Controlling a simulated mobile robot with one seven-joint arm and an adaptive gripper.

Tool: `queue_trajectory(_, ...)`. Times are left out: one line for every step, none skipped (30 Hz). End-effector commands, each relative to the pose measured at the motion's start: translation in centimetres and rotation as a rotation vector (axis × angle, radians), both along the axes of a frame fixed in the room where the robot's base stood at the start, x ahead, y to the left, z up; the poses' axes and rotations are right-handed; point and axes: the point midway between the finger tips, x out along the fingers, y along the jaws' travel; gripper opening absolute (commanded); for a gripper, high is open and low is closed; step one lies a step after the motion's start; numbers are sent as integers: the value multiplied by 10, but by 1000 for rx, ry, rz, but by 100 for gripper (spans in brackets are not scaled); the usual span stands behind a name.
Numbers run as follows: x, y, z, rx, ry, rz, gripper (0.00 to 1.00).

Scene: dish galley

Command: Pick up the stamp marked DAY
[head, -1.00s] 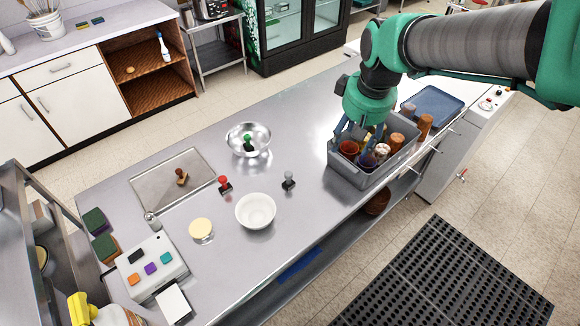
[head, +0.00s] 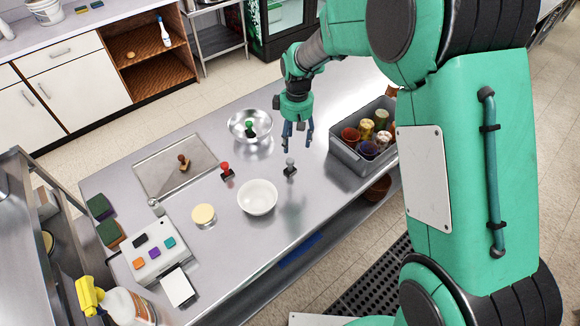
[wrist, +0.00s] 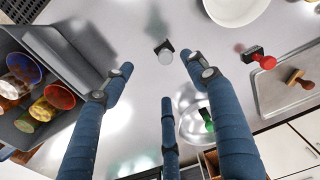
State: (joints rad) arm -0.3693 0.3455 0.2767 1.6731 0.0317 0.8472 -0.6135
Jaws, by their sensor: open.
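Several stamps are in view, and no marking on any of them can be read. A grey-handled stamp (head: 290,168) stands on the steel counter, and it also shows between the fingers in the wrist view (wrist: 165,54). A red-handled stamp (head: 227,172) stands to its left. A wooden-handled stamp (head: 184,162) is on the metal tray (head: 150,182). A green-handled stamp (head: 250,128) is in the steel bowl (head: 236,121). My gripper (head: 298,142) is open and empty above the counter, near the grey-handled stamp; its fingers show in the wrist view (wrist: 160,76).
A grey bin (head: 345,158) of several cups stands to the right. A white bowl (head: 257,198) and a pale round disc (head: 203,214) are in front. A white box with coloured pads (head: 153,262) and sponges (head: 100,207) are at left. Counter between them is clear.

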Motion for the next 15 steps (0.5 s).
queue_trajectory(2,5,-8,-2,6,11,58)
queue_trajectory(3,7,-11,-2,9,17,58)
queue_trajectory(3,9,-15,-3,12,23,58)
queue_trajectory(4,10,-17,-4,13,27,58)
queue_trajectory(4,11,-18,-4,14,30,58)
queue_trajectory(5,12,-19,-5,15,33,58)
queue_trajectory(5,12,-20,-5,15,34,58)
queue_trajectory(5,13,-20,-5,15,35,58)
queue_trajectory(5,13,-20,-5,15,35,58)
queue_trajectory(5,13,-20,-5,15,35,58)
queue_trajectory(5,12,-20,-5,15,34,58)
queue_trajectory(5,12,-20,-5,15,34,58)
queue_trajectory(5,12,-20,-5,15,34,58)
queue_trajectory(5,12,-20,-5,15,34,58)
queue_trajectory(5,12,-20,-5,15,34,58)
